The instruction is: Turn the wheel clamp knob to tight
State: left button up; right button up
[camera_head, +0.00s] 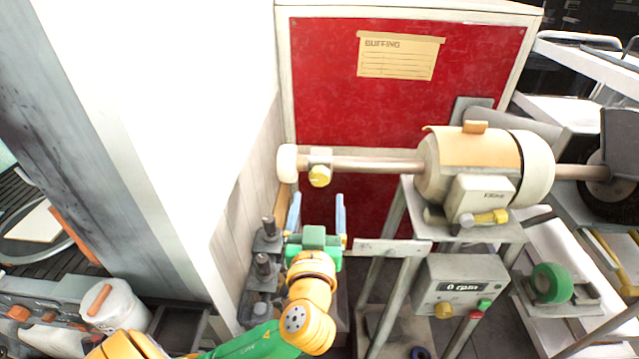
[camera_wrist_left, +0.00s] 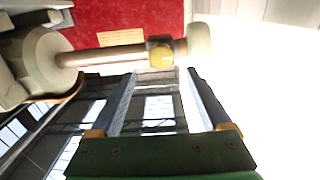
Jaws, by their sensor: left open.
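The yellow wheel clamp knob (camera_head: 319,176) sits on a pale collar near the left end of the motor's shaft, beside a small white wheel (camera_head: 288,163). The knob also shows in the left wrist view (camera_wrist_left: 160,54), with the white wheel (camera_wrist_left: 199,40) to its right. My left gripper (camera_head: 318,201) is open, with its two blue-grey fingers pointing up toward the knob from below. In the left wrist view the fingertips (camera_wrist_left: 161,73) stand apart, with the knob just beyond the gap; nothing is between them. My right gripper is not in view.
The motor (camera_head: 470,165) stands on a metal stand, with a speed box reading 0 rpm (camera_head: 460,287) below. A white wall (camera_head: 215,80) is close on the left. A red panel (camera_head: 390,100) is behind the shaft. Dark fittings (camera_head: 266,235) stand left of my gripper.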

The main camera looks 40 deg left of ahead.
aim_at(320, 179)
pick_arm(q)
jog(key=p+x, duration=0.1)
jog(key=x, duration=0.3)
jog(key=p+x, duration=0.1)
jog(key=x, duration=0.1)
jog(key=shift+s+a+r+p, duration=0.1)
jog(key=shift+a+r+p, duration=0.05)
jog(key=shift+r+p, duration=0.15)
jog(key=shift+w+a+f, duration=0.15)
jog(key=shift+w+f, duration=0.1)
jog(key=shift+w, duration=0.1)
jog(key=shift+s, duration=0.1)
grip_shut()
